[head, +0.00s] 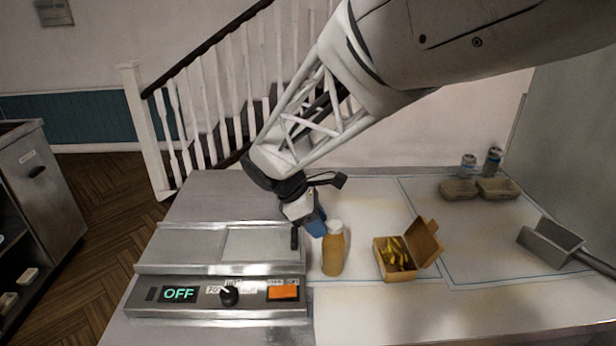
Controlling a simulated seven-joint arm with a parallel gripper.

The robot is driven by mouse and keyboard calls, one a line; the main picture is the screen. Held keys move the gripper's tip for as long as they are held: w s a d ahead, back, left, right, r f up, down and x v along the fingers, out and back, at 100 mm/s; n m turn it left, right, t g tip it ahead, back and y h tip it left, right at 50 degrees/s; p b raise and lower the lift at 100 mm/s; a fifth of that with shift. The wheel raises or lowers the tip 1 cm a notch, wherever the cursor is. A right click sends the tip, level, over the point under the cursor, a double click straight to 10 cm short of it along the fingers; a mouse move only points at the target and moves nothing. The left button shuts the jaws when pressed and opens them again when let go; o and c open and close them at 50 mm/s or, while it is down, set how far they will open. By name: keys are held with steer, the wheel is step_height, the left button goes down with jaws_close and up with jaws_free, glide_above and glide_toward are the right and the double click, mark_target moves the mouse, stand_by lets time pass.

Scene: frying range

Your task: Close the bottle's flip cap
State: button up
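A yellow-orange bottle (333,254) with a whitish cap (335,227) stands upright on the counter, just right of the fryer unit. The cap is small here, and I cannot tell how its lid sits. My gripper (314,224) points down at the upper left of the bottle, with a blue part close beside the cap. I cannot tell whether it touches the cap. Its fingers are partly hidden, so their opening is unclear.
The fryer unit (198,247), with an OFF display, knob and orange switch, is left of the bottle. An open carton of fries (397,261) stands close on its right. Farther right are cardboard trays (458,190), two shakers (467,166) and a metal scoop (550,243). The front counter is clear.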

steer(key=o, duration=0.3)
steer(key=shift+r, duration=0.1)
steer(key=shift+o, duration=0.2)
steer(key=shift+a+r, duration=0.1)
steer(key=v, duration=0.7)
steer(key=shift+r, duration=0.25)
steer(key=s+d+m+t+y, duration=0.1)
steer(key=s+d+m+y, duration=0.2)
steer(key=s+d+m, duration=0.5)
steer(key=s+d+m+t+y, duration=0.2)
steer(key=s+d+m, duration=0.7)
steer(key=s, duration=0.6)
steer(key=shift+d+f+m+y, duration=0.3)
steer(key=shift+d+y, duration=0.2)
steer(key=shift+d, duration=0.1)
